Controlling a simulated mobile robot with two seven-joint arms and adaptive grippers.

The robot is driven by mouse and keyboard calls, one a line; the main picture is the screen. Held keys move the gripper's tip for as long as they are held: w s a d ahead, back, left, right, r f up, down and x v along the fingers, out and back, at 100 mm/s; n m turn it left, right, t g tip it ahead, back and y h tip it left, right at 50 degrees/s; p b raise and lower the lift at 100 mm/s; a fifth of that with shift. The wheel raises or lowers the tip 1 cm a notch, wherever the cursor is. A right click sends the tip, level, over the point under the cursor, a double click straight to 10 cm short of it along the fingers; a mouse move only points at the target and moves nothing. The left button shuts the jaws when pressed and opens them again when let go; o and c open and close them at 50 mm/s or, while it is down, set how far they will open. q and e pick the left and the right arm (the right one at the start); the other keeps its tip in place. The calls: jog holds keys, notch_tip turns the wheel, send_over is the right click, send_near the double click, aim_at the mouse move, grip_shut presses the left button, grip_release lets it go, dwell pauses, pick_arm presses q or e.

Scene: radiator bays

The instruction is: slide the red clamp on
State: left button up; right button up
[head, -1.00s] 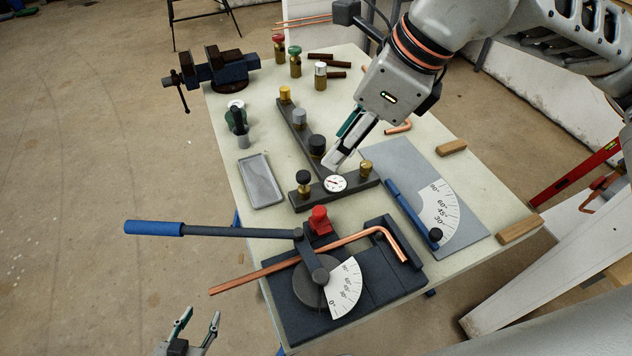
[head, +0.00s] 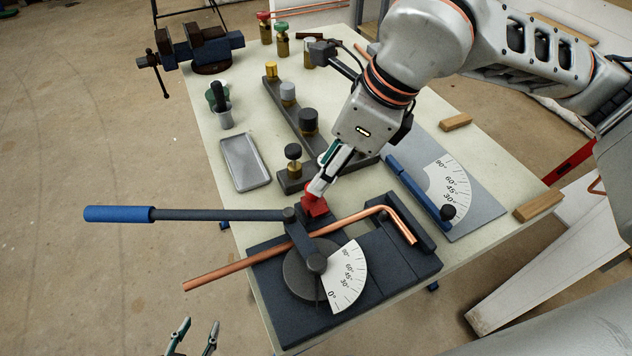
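The red clamp (head: 313,206) sits on the dark bender (head: 262,284) at its back edge, beside the copper pipe (head: 235,265). The pipe lies across the bender, its right end bent down toward the front. My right gripper (head: 318,188) reaches down from the upper right. Its fingertips are at the top of the red clamp and partly hide it; whether they grip it I cannot tell. My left gripper (head: 196,338) is at the bottom edge, fingers apart and empty, away from the table.
The bender's blue-handled lever (head: 120,214) sticks out left past the table edge. A dark manifold bar (head: 290,112) with knobs stands behind the clamp. A grey tray (head: 245,163) lies left, a protractor plate (head: 482,210) right. A vise (head: 200,48) is at the back left.

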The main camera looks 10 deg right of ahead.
aim_at(315, 201)
jog(key=x, duration=0.5)
grip_shut()
